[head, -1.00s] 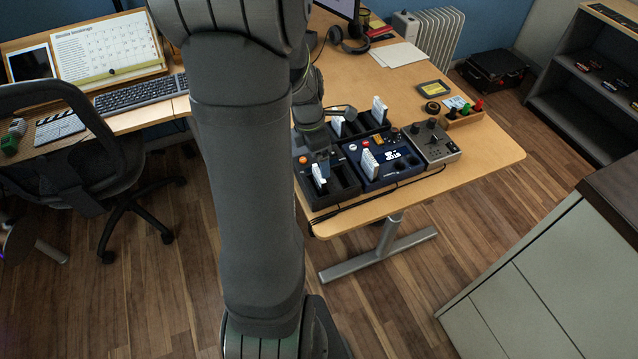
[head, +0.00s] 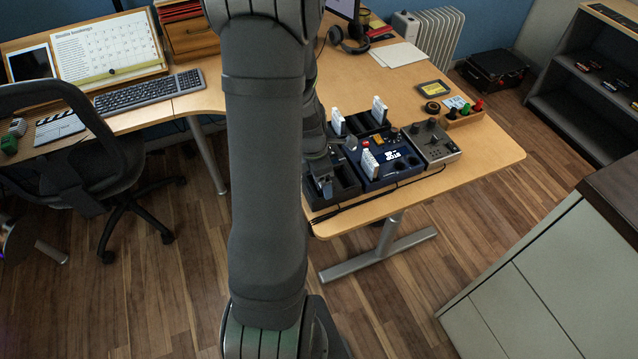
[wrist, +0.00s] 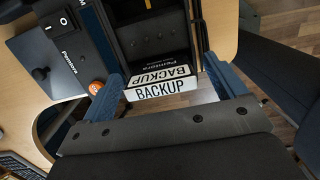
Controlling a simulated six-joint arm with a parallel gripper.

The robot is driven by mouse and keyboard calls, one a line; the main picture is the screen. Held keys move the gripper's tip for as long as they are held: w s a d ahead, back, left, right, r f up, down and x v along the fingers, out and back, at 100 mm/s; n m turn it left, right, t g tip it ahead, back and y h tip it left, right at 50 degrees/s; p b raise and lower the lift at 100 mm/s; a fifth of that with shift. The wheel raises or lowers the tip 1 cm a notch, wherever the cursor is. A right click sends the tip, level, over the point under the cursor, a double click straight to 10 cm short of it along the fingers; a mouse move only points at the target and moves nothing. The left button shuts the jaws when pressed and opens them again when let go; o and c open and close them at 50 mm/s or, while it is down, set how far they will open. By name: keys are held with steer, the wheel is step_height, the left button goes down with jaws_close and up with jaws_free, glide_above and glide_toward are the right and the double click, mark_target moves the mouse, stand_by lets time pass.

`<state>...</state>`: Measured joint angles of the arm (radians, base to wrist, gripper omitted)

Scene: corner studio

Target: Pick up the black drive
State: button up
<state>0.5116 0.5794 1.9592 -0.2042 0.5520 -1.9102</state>
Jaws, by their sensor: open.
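In the wrist view a black drive (wrist: 162,89) with white labels reading "BACKUP" stands in a dark dock (wrist: 152,42). My gripper (wrist: 163,70) is open, with its blue fingers to the left and right of the drive. I cannot tell whether either finger touches it. In the head view my gripper (head: 322,186) is low over the front-left dock (head: 346,190) and hides the drive there.
Other drives with white faces stand nearby: one at the back left (head: 338,121), one at the back right (head: 379,110), one in the blue dock (head: 368,163). A grey control box (head: 431,144) stands to the right. The table's front edge is close.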

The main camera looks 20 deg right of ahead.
steer(key=c, duration=1.1)
steer(key=shift+r, duration=0.15)
